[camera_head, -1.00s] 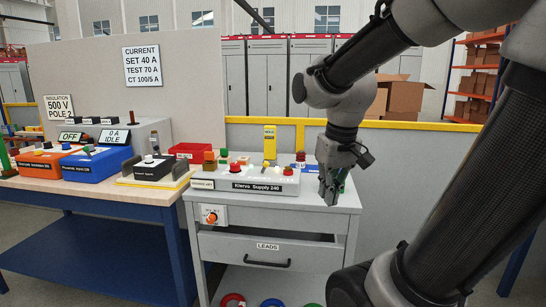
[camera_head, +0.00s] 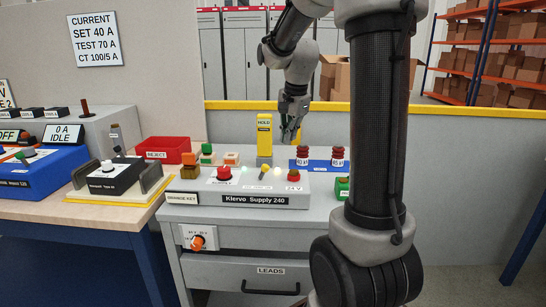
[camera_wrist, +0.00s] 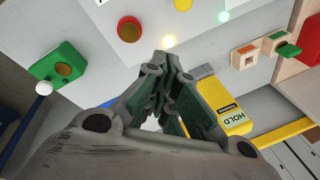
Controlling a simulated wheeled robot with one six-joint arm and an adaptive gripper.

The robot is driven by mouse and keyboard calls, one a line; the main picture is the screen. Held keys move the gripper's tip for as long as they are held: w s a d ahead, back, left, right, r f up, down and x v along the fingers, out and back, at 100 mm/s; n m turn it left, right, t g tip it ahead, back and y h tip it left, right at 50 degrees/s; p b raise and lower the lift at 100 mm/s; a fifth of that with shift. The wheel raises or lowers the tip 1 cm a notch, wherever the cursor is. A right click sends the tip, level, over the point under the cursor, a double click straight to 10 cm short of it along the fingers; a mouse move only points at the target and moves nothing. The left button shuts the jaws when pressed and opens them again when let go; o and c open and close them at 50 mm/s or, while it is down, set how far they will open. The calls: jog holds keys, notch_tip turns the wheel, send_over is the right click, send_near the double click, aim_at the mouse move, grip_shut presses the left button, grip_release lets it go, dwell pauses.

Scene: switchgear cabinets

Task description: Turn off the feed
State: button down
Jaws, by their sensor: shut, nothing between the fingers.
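The grey box labelled Klervo Supply 240 (camera_head: 210,199) stands on a grey cabinet. On its top are a red knob (camera_head: 224,173) at the left, small lit lamps with a lever (camera_head: 263,173) in the middle, and a red button (camera_head: 294,176) at the right. My gripper (camera_head: 288,138) hangs above the back of the box, right of the yellow HOLD block (camera_head: 264,135). Its fingers (camera_wrist: 160,62) are shut and empty, apart from the box in the head view.
An orange rotary knob (camera_head: 198,242) is on the cabinet front, above the LEADS drawer (camera_head: 245,275). Dark red posts (camera_head: 303,155) stand behind the box at the right. A red REJECT tray (camera_head: 168,150) and a black device (camera_head: 108,180) are at the left.

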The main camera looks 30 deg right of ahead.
aim_at(263, 172)
jog(key=shift+m, duration=0.6)
jog(key=x, duration=0.9)
jog(key=shift+f, duration=0.35)
jog(key=shift+s+a+r, duration=0.1)
jog(key=shift+a, duration=0.5)
jog(key=shift+s+a+r, duration=0.1)
jog(key=shift+a, duration=0.5)
jog(key=shift+s+a+r, duration=0.15)
jog(key=shift+a, duration=0.55)
